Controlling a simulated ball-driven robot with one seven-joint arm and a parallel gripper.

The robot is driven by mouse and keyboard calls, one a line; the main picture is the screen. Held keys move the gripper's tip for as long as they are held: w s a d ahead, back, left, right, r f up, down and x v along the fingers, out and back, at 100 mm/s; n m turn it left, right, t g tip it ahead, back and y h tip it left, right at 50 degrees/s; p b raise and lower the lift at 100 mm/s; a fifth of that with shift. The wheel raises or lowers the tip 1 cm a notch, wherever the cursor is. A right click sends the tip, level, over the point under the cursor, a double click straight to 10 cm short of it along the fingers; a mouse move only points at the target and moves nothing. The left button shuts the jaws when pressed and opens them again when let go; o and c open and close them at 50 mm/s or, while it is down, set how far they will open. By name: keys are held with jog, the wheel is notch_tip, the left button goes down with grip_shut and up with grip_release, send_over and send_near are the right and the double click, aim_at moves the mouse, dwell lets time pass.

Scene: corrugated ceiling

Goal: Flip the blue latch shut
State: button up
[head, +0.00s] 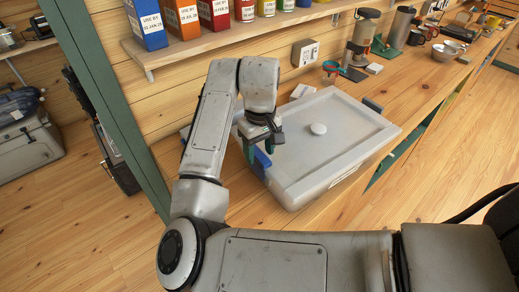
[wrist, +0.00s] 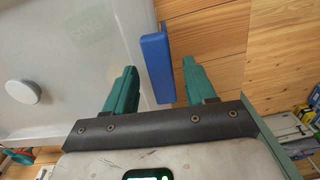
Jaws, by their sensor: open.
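A translucent grey lidded box (head: 320,181) with a round white knob (head: 318,128) stands on the wooden counter. The blue latch (head: 262,157) is at the box's near left edge, partly behind my gripper (head: 262,150) in the head view. In the wrist view the blue latch (wrist: 157,65) is a long blue bar at the lid's edge (wrist: 110,25). It lies between the two green fingers of my gripper (wrist: 159,68), with a gap showing on both sides. The fingers are open and hold nothing. The latch's exact tilt is hard to tell.
A darker blue latch (head: 373,104) is on the box's far right side. A shelf with boxes and cans (head: 190,45) runs above the counter. A coffee press (head: 362,38), bowls (head: 445,52) and other items stand farther along. The counter's front edge is close to the box.

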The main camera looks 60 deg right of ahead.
aim_at(260, 154)
notch_tip(260, 154, up, 11)
jog(key=shift+f, duration=0.2)
dwell(0.9)
